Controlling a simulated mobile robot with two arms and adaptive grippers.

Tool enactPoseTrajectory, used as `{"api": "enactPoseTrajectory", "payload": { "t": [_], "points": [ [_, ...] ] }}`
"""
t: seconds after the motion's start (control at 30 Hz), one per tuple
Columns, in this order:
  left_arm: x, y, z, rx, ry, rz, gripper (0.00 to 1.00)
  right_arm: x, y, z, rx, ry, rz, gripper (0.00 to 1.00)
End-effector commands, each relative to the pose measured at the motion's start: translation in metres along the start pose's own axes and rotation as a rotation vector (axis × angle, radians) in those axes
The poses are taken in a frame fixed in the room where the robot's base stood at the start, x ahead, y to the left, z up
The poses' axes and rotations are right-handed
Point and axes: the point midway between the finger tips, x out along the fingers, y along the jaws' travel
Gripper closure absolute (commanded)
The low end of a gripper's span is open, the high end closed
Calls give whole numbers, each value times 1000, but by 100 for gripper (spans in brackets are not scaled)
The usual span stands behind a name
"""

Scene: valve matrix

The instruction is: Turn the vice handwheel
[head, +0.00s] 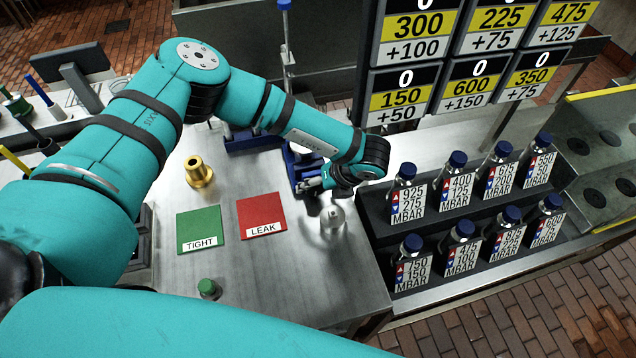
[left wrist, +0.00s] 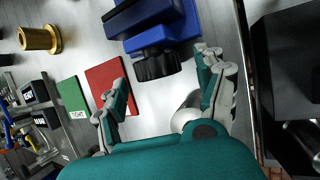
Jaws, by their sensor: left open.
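The blue vice (head: 298,160) stands on the metal bench, partly hidden behind my left arm in the head view. In the left wrist view the vice (left wrist: 165,28) is at the top, with its black ribbed handwheel (left wrist: 158,67) facing my gripper. My left gripper (head: 312,184) is at the near end of the vice. In the left wrist view its two fingers (left wrist: 162,72) are spread apart, one on each side of the handwheel's end, with visible gaps. The fingers hold nothing. My right gripper is out of view.
A brass fitting (head: 198,174), a green TIGHT tile (head: 199,225) and a red LEAK tile (head: 261,212) are left of the gripper. A shiny round piece (head: 333,220) is just below it. A dark rack (head: 378,222) with several labelled bottles stands right.

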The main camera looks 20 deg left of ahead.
Motion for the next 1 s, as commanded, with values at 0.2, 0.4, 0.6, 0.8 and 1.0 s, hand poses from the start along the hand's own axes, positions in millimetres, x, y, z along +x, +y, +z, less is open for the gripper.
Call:
{"api": "enactPoseTrajectory", "payload": {
  "t": [0.2, 0.4, 0.6, 0.8, 1.0],
  "points": [
    [11, 0, 0, 2, -1, 0, 28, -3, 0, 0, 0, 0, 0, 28],
    [11, 0, 0, 2, -1, -1, 28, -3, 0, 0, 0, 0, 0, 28],
    [11, 0, 0, 1, -1, -1, 52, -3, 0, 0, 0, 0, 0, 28],
    [11, 0, 0, 1, -1, 0, 78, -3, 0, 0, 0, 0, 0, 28],
    [14, -3, -1, 10, -3, 21, 85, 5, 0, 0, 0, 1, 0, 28]
  ]
}}
